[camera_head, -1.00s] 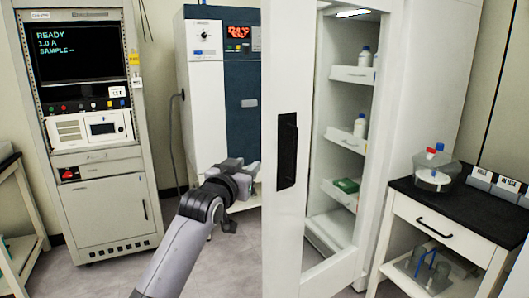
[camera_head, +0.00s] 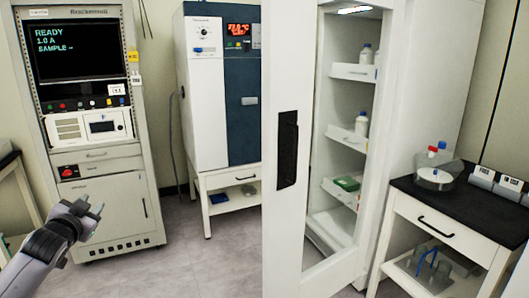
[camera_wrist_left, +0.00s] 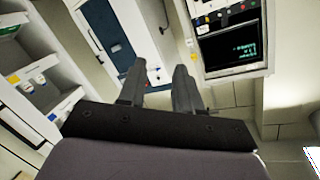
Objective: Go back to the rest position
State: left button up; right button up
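My left gripper (camera_head: 90,208) is at the lower left of the head view, in front of the instrument rack's lower panel and apart from it. Its two fingers stand apart with nothing between them. In the left wrist view the fingers (camera_wrist_left: 160,78) also show a gap, with the freeze dryer and the rack beyond. My right gripper is not in view.
The freeze dryer (camera_head: 208,100) stands on a white stand at the back. The instrument rack (camera_head: 100,205) is at left. A cabinet with an open door (camera_head: 285,225) holds bottles and trays. A black-topped table (camera_head: 455,198) is at right. Floor is clear between.

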pick_arm(q)
jog(key=s+d+f+m+g+h, duration=0.1)
jog(key=s+d+f, duration=0.1)
jog(key=s+f, duration=0.3)
jog(key=s+d+f+h, duration=0.1)
jog(key=s+d+f, duration=0.1)
jog(key=f, duration=0.5)
jog(key=s+d+f+m+g+h, duration=0.1)
jog(key=s+d+f+g, duration=0.15)
jog(key=s+f, duration=0.55)
jog(key=s+d+f+g+h, duration=0.1)
jog(key=s+d+f, duration=0.3)
jog(key=s, duration=0.8)
jog(key=s+d+f+m+g+h, duration=0.1)
jog(key=s+d+f+g, duration=0.15)
jog(key=s+f, duration=0.55)
jog(key=s+d+r+n+t, duration=0.1)
jog(key=d+n, duration=0.4)
jog(key=d, duration=0.5)
jog(key=shift+s+d+r+t+p, duration=0.3)
jog(key=shift+s+r, duration=0.45)
jog(key=shift+r, duration=0.05)
jog(key=shift+c, duration=1.2)
